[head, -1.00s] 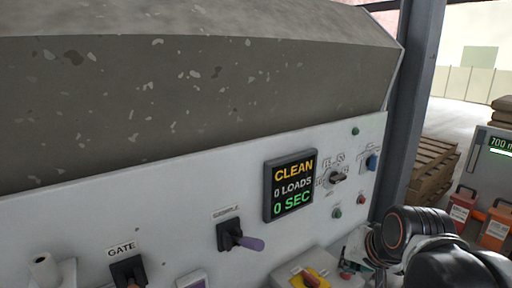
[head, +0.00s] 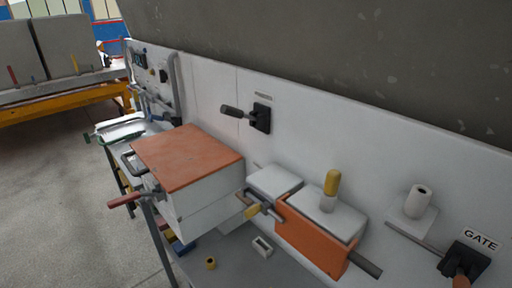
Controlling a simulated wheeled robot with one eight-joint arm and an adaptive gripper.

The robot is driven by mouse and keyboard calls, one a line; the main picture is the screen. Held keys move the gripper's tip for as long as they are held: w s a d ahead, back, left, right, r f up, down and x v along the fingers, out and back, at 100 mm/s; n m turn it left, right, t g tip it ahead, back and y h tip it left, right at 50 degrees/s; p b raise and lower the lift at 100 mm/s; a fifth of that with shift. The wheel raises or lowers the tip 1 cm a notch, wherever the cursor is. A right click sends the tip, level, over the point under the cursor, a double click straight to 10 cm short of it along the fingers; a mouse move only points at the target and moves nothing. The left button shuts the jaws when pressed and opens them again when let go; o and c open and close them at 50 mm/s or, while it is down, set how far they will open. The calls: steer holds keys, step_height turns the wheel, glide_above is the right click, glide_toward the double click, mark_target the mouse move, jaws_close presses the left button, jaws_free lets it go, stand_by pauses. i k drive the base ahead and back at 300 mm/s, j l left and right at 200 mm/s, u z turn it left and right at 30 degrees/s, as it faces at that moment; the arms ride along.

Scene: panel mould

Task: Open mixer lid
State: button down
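The head view shows the big dark grey mixer body (head: 360,60) above a long white panel (head: 215,85). I cannot make out which part is the mixer lid. A black switch with a grey lever (head: 240,112) is on the panel, its lever pointing left; the small label above it is unreadable. A second lever unit with an orange-brown handle sits at the lower right under the GATE label (head: 480,239). My gripper is not in view.
A white box with an orange-brown top (head: 188,158) and a red side handle stands on a bench. Beside it are a small white-lidded box (head: 274,180) and an orange box (head: 310,240) with a yellow-handled tool on top. Open floor (head: 60,190) lies left.

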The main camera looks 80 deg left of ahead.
mark_target(180, 157)
steer(key=u, duration=3.35)
steer(key=i, duration=0.1)
steer(key=i+j+z, duration=0.25)
steer(key=z, duration=0.2)
steer(key=i+j+z, duration=0.25)
steer(key=z, duration=0.25)
steer(key=k+j+z, duration=0.45)
steer(key=j, duration=0.25)
steer(key=k+j+z, duration=0.45)
steer(key=j, duration=0.15)
steer(key=i+l+u, duration=0.7)
steer(key=l, duration=0.2)
steer(key=i+l+u, duration=0.1)
steer(key=l+u, duration=0.15)
steer(key=l, duration=0.1)
